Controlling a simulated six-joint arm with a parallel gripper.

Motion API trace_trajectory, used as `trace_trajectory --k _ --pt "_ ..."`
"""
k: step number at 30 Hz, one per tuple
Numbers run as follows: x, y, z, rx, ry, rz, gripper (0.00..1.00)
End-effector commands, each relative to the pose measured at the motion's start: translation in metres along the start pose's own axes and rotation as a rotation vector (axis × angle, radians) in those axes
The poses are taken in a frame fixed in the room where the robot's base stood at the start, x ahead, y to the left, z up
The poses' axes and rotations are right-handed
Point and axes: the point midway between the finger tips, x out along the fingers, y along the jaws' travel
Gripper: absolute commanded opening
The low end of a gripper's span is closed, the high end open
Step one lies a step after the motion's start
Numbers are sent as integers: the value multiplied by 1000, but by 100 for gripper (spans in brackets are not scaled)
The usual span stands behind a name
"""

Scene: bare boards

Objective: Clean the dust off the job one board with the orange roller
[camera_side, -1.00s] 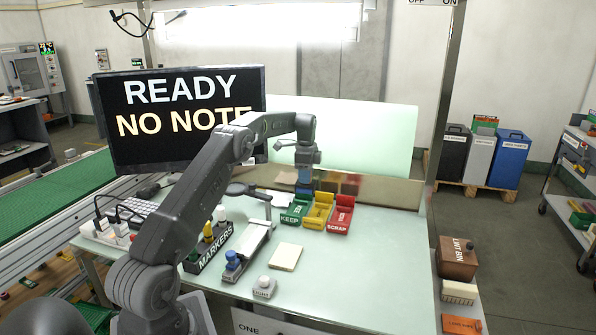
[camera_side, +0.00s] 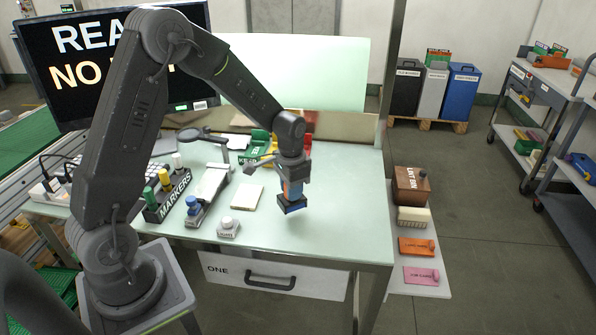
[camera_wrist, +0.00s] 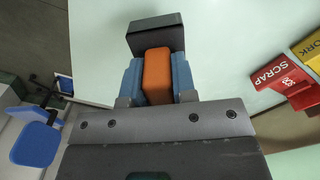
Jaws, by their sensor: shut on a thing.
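My gripper (camera_side: 291,186) is shut on an orange-handled tool (camera_wrist: 157,75). In the wrist view its orange grip sits between the blue jaws, with a dark block (camera_wrist: 155,34) at its far end. In the side view the dark block (camera_side: 292,205) hangs low over the right part of the pale table top; I cannot tell whether it touches. I cannot make out a roller shape. A panel below the table edge reads ONE (camera_side: 222,270). I cannot tell which surface is the job one board, and no dust is distinguishable.
A markers rack (camera_side: 168,197), a cream pad (camera_side: 247,196) and a white-knobbed block (camera_side: 229,227) lie left of my gripper. A red SCRAP tray (camera_wrist: 283,77) is behind it. The right shelf holds a brown lint bin (camera_side: 408,187), an orange item (camera_side: 414,246) and a pink item (camera_side: 420,275).

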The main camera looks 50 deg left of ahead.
Motion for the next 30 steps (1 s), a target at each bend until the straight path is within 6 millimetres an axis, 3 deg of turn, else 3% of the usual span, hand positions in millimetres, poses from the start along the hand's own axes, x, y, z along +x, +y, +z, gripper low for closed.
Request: trace_trajectory --k 5,11,18,24,30 --pt "-17 -27 40 67 4 -2 6" --pt "-40 -74 79 212 3 -3 6" --pt "-72 -131 140 428 2 -3 6" --pt "-90 -155 182 571 1 -2 6" --pt "-96 -162 199 637 1 1 6"
